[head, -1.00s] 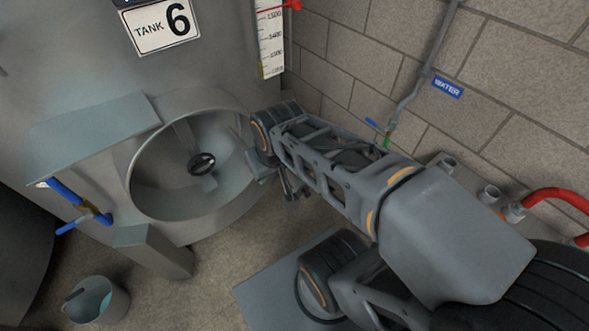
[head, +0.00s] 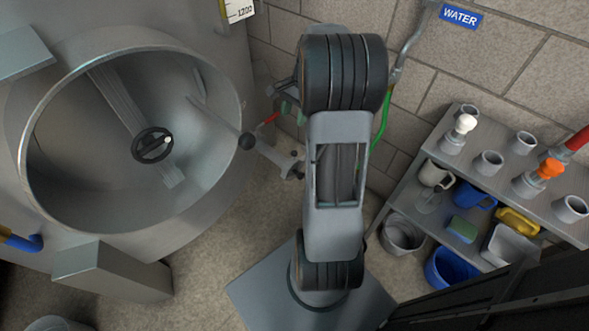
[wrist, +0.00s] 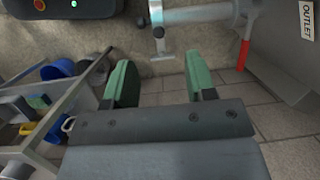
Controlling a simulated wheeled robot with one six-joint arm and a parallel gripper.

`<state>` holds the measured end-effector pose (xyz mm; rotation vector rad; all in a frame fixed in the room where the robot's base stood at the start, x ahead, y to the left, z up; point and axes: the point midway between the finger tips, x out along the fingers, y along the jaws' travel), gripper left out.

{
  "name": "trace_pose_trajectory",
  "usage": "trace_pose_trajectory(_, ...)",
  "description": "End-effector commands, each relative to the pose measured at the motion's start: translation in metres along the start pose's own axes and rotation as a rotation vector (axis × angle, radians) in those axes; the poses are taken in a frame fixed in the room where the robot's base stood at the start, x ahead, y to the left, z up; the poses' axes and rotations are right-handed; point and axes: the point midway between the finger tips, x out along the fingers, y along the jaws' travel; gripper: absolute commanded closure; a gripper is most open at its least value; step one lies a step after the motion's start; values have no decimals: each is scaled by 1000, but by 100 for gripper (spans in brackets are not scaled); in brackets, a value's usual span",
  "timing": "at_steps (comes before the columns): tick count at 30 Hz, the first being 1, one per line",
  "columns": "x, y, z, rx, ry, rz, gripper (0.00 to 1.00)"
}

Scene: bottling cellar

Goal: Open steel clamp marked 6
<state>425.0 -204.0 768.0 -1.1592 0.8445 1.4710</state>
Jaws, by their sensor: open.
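My gripper (wrist: 161,78) is open and empty, with two green-padded fingers spread apart in the wrist view. Beyond the fingertips, a steel pipe runs across the top to a steel fitting with a T-shaped piece (wrist: 157,34), which may be the clamp. I cannot read a 6 on it. The fitting is apart from the fingers. A red lever (wrist: 243,54) hangs from the pipe near the OUTLET label (wrist: 308,19). In the head view, the outlet fitting (head: 284,160) and red lever (head: 268,120) show left of my arm, which hides much of the gripper.
The tank's round opening (head: 130,145) with a handwheel is at left. A shelf rack (head: 400,195) with cups, tubs and a red hose stands at right; it also shows at left in the wrist view (wrist: 85,90). A WATER pipe and green hose run along the wall.

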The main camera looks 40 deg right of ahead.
Motion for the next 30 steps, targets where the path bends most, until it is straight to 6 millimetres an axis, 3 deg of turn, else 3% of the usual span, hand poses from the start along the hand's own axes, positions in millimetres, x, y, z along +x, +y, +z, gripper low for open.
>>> trace_pose_trajectory(1, 24, 5, -24, 70, -26, -4, 49)
trace_pose_trajectory(3, 35, 10, -43, 142, -54, -8, 49)
trace_pose_trajectory(9, 57, 16, -67, 243, -92, -15, 49)
trace_pose_trajectory(24, 146, 15, -60, 248, -95, -13, 49)
trace_pose_trajectory(30, 172, 14, -57, 247, -95, -14, 49)
